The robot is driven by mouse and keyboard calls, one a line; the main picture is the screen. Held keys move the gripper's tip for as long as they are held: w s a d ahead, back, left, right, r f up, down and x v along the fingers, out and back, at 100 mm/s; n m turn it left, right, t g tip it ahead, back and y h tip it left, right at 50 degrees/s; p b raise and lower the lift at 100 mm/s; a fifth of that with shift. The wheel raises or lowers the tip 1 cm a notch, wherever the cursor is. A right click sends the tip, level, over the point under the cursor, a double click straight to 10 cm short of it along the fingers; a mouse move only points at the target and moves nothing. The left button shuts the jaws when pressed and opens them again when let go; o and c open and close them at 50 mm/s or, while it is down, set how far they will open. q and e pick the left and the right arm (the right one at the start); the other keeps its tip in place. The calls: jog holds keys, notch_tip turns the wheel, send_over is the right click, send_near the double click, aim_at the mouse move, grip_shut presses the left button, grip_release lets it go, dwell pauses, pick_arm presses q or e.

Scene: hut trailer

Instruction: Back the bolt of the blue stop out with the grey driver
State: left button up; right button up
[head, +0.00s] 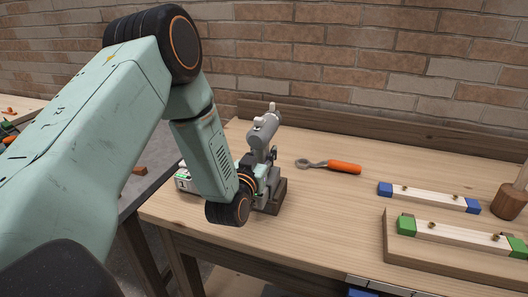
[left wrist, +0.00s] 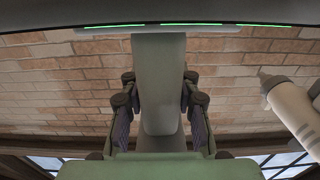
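The blue stop (head: 430,198) is a pale bar with blue ends and small brass-coloured bolts, lying at the right of the bench. My left gripper (head: 262,168) is at the left part of the bench, far from the stop and partly hidden by its own arm. The grey driver (head: 264,132) rises at the gripper. In the left wrist view the fingers (left wrist: 160,98) stand on both sides of a broad grey body (left wrist: 160,60) and appear closed against it. The driver's bit and lower end are hidden. My right gripper is not in view.
A green-ended bar (head: 465,234) sits on a wooden board in front of the stop. An orange-handled tool (head: 342,167) lies mid-bench, a wooden mallet (head: 509,201) at far right. A dark wooden block (head: 275,197) stands by the gripper. A pale cylinder (left wrist: 295,115) shows in the wrist view.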

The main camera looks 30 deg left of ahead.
pick_arm(q)
jog(key=shift+s+r, duration=0.1)
grip_shut()
jog(key=shift+r, duration=0.25)
